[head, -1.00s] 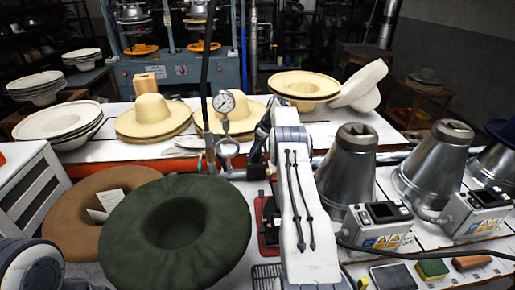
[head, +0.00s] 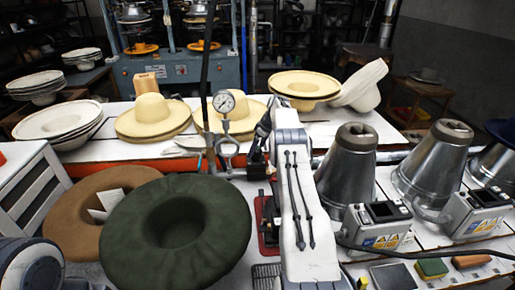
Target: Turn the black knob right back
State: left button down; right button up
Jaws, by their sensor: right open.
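A pressure gauge (head: 224,103) stands on a thin pipe fitting with a metal ring (head: 227,146) below it, behind the green hat. My right arm reaches up the middle of the head view, and its dark right gripper (head: 254,155) is just right of this fitting. The gripper is open, with no object seen between its fingers. I cannot make out the black knob; it may be hidden by the gripper or be too small to tell apart. Part of my left arm shows at the lower left corner, but its gripper is out of the picture.
A dark green hat (head: 135,235) and a brown hat (head: 62,222) lie at the front left. Metal cones (head: 350,165) with control boxes (head: 378,225) stand at the right. Straw hats (head: 150,118) sit on the white table behind. A black upright pole (head: 207,70) rises left of the gauge.

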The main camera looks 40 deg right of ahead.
jog(key=b+v, duration=0.2)
jog(key=v, duration=0.8)
jog(key=shift+r, duration=0.2)
jog(key=shift+s+d, duration=0.1)
jog(key=shift+c, duration=1.3)
jog(key=w+a+m+g+h+p, duration=0.25)
jog(key=a+m+h, duration=0.35)
jog(key=m, duration=1.2)
jog(key=p+x, duration=0.2)
jog(key=x, duration=0.7)
jog(key=shift+w+f+p, duration=0.15)
jog(key=shift+f+p, duration=0.1)
jog(key=shift+p, duration=0.1)
jog(key=shift+d+f, duration=0.2)
jog(key=shift+f, duration=0.35)
jog(key=c, duration=1.1)
